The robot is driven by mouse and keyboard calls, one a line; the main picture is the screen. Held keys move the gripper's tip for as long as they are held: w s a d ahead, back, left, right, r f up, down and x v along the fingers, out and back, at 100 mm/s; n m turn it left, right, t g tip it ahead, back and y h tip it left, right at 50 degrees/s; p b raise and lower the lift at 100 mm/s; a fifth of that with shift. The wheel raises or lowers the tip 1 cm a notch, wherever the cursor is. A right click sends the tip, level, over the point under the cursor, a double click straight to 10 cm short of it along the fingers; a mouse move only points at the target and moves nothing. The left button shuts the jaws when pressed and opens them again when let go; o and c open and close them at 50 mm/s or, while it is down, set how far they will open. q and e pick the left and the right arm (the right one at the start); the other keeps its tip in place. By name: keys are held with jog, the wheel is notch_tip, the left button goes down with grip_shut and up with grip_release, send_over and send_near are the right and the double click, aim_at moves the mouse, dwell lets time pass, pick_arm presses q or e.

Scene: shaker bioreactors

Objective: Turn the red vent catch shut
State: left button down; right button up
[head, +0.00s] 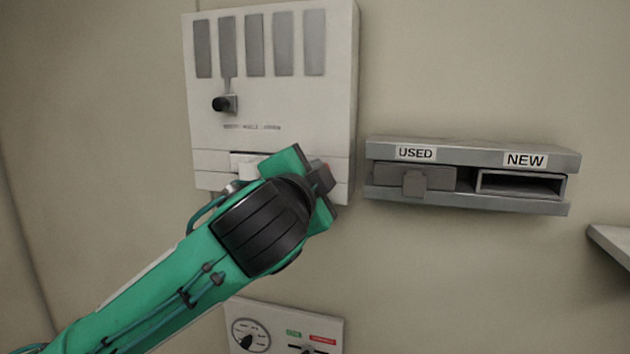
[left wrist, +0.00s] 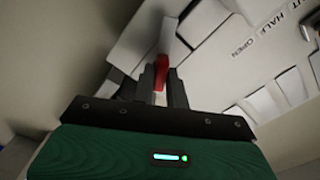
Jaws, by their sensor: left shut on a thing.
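The red vent catch (left wrist: 161,76) shows in the left wrist view between the two dark fingers of my left gripper (left wrist: 163,80). The fingers are shut on it. A pale grey piece (left wrist: 167,38) rises just beyond the red part. In the head view my left gripper (head: 320,178) is at the lower right corner of the white wall unit (head: 270,110). There the gripper hides most of the catch, and only a bit of red shows. Labels reading HALF and OPEN, and a partly cut one, show on the white face in the wrist view. My right gripper is not in view.
A grey rack (head: 470,154) with USED and NEW slots is on the wall to the right. A small panel (head: 290,330) with a dial is below my left arm. A black knob (head: 222,104) sticks out of the white unit. A shelf edge (head: 610,240) is at far right.

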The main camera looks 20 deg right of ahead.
pick_arm(q)
jog(key=m+b, duration=0.1)
jog(key=m, duration=0.4)
jog(key=shift+f+m, duration=0.1)
jog(key=shift+m, duration=0.3)
dwell(0.4)
jog(key=c, duration=1.4)
grip_release()
jog(key=shift+c, duration=0.2)
jog(key=shift+s, duration=0.1)
